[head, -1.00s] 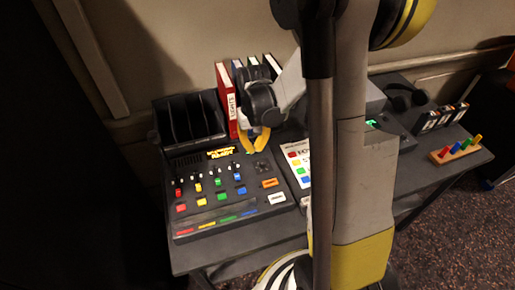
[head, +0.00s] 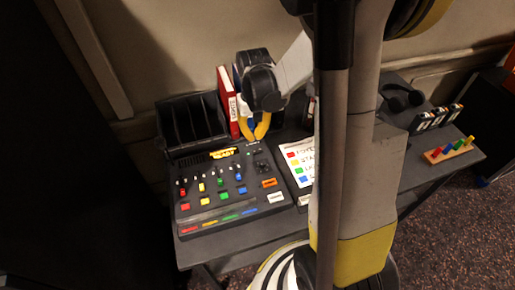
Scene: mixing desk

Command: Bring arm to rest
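My gripper (head: 253,136), with two yellow fingers and a dark body, hangs above the back edge of the mixing desk (head: 195,224), in front of the binders. Its fingers are apart, with a gap between them and nothing clearly held. The mixing desk is a black panel with coloured sliders, buttons and a strip of coloured marks. My grey arm crosses the picture from the upper right and hides part of the table behind it.
A red binder (head: 226,100) stands beside a black divided rack (head: 190,124). A sheet with coloured squares (head: 298,160) lies right of the desk. Headphones (head: 402,97), several small cases (head: 437,117) and a wooden block with coloured pegs (head: 449,151) are at the right.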

